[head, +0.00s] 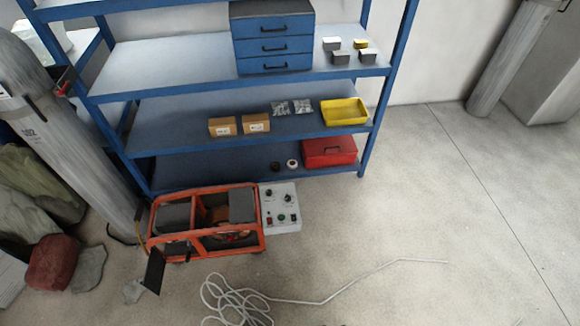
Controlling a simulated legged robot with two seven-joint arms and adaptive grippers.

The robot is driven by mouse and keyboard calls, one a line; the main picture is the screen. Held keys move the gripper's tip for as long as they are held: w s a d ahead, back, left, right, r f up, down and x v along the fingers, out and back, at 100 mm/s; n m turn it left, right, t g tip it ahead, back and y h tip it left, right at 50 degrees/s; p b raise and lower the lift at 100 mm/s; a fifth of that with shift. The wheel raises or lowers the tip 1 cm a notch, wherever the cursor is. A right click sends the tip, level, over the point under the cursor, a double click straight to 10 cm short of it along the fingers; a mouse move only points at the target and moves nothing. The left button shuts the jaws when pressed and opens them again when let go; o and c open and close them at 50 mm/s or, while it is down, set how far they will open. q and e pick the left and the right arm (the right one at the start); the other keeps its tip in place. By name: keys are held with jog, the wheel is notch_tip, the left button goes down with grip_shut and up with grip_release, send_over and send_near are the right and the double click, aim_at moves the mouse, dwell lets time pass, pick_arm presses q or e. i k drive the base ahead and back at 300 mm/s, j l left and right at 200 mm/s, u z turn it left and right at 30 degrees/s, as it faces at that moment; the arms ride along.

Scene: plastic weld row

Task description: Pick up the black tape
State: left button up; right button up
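The black tape (275,166) is a small dark roll on the lowest shelf of the blue rack. A white roll (292,164) lies just to its right, close beside it. The black tape looks uncovered from this view, though it is small and its details are hard to make out. Neither of my grippers shows in the head view.
A red case (329,151) sits right of the rolls on the blue rack's (200,166) bottom shelf. An orange-framed machine (207,223) and a grey control box (281,207) stand on the floor in front. A white cable (237,300) lies loose. Floor at right is clear.

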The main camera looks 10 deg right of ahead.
aim_at(274, 164)
jog(key=i+l+z, duration=0.15)
jog(key=i+l, duration=1.9)
